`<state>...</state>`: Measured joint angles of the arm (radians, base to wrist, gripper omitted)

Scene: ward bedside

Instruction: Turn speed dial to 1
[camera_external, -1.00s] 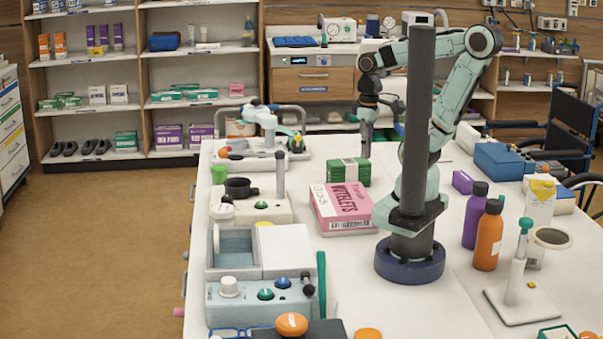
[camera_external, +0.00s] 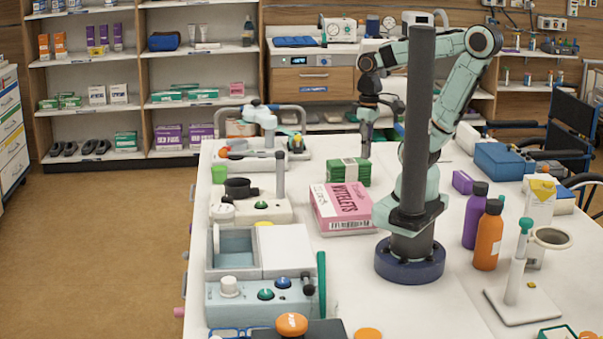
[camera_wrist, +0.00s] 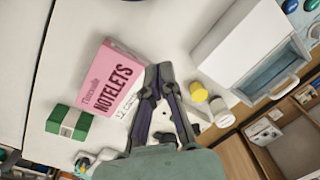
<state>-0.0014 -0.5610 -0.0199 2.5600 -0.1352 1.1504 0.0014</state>
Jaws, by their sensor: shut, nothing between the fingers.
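A pale blue-grey unit near the front left of the table carries a white knob (camera_external: 230,286), a green button (camera_external: 266,294) and a blue button (camera_external: 282,283). No marking on the knob is legible, and I cannot tell whether it is the speed dial. My gripper (camera_external: 366,153) points down above the table's far part, behind the pink box and apart from both devices. In the wrist view its fingertips (camera_wrist: 158,72) are together and empty.
A pink notelets box (camera_external: 341,208) and a green banded pack (camera_external: 348,172) stand near my gripper. An open-topped basin (camera_external: 233,264) sits beside the front unit. Purple (camera_external: 475,215) and orange (camera_external: 488,237) bottles stand right of my base. Some white tabletop is clear around the box.

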